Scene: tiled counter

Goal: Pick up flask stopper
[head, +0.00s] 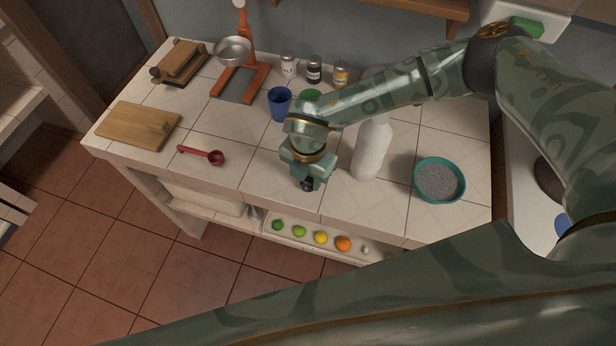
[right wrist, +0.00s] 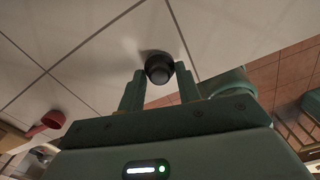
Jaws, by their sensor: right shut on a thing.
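The flask stopper (head: 307,184) is a small black round piece low at the front part of the tiled counter. In the right wrist view the stopper (right wrist: 158,68) sits between the two fingertips. My right gripper (head: 305,181) reaches down from above and is shut on the stopper. The right gripper (right wrist: 160,82) hides part of the stopper's sides. I cannot tell whether the stopper touches the counter. A white bottle (head: 371,148) stands upright just right of the gripper, partly behind my arm. My left gripper is not in view.
A blue cup (head: 280,103) and a green cup (head: 309,97) stand behind the gripper. A red scoop (head: 203,154) and a wooden board (head: 138,125) lie left. A teal bowl of grey grains (head: 439,181) stands right.

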